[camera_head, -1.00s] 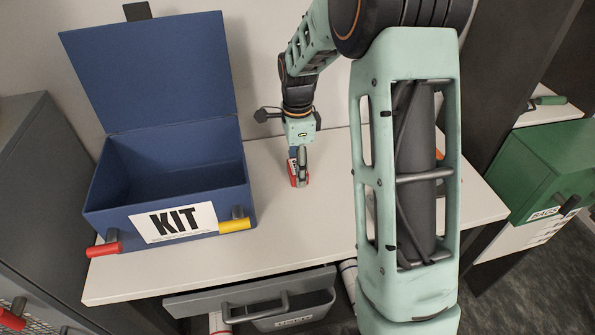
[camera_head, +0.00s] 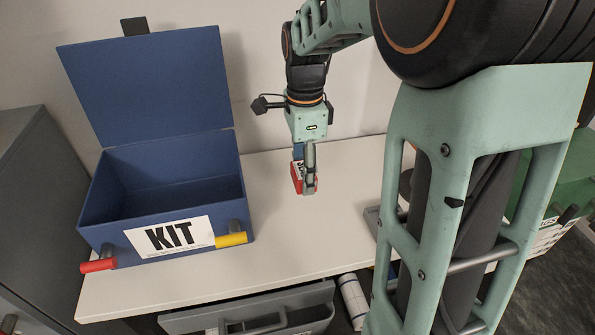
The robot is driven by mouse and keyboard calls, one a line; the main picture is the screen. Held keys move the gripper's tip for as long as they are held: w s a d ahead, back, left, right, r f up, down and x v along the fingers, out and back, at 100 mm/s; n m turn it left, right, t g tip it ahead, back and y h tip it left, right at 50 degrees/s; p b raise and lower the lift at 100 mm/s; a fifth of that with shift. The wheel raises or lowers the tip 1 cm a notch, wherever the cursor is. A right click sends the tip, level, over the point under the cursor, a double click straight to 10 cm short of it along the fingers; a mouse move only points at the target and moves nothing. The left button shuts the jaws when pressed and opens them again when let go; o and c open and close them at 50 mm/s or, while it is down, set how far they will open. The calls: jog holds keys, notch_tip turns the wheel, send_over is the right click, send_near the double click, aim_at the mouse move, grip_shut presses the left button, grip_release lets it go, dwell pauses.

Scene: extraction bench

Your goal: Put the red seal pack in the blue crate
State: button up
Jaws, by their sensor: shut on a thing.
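The red seal pack (camera_head: 297,181) is partly hidden behind the fingers of my gripper (camera_head: 309,188). My gripper points down and is shut on the pack, to the right of the blue crate. I cannot tell whether the pack still touches the table. The blue crate (camera_head: 205,207) stands on the left of the table with its lid (camera_head: 148,85) raised. It has a white KIT label on the front, and the part of its inside that shows is empty.
The white table (camera_head: 262,240) is clear between the crate and my gripper. A red handle (camera_head: 98,266) and a yellow handle (camera_head: 231,240) stick out from the crate's front. A grey drawer (camera_head: 250,318) is below. A green box (camera_head: 562,180) is at right, partly hidden by my arm.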

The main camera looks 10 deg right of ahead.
aim_at(300, 174)
jog(key=s+r, duration=0.3)
jog(key=s, duration=0.3)
jog(key=w+f+n, duration=0.2)
jog(key=n, duration=0.3)
jog(key=w+f+n, duration=0.1)
jog(key=w+n, duration=0.2)
jog(key=n, duration=0.2)
jog(key=w+f+n, duration=0.2)
jog(key=w+n, duration=0.1)
jog(key=n, duration=0.2)
jog(key=shift+a+f+n, duration=0.15)
jog(key=shift+f+n, duration=0.15)
jog(key=shift+w+f+n, duration=0.35)
jog(key=shift+w+n, duration=0.05)
jog(key=shift+n, duration=0.5)
jog(key=shift+s+a+f, duration=0.1)
jog(key=shift+a, duration=0.05)
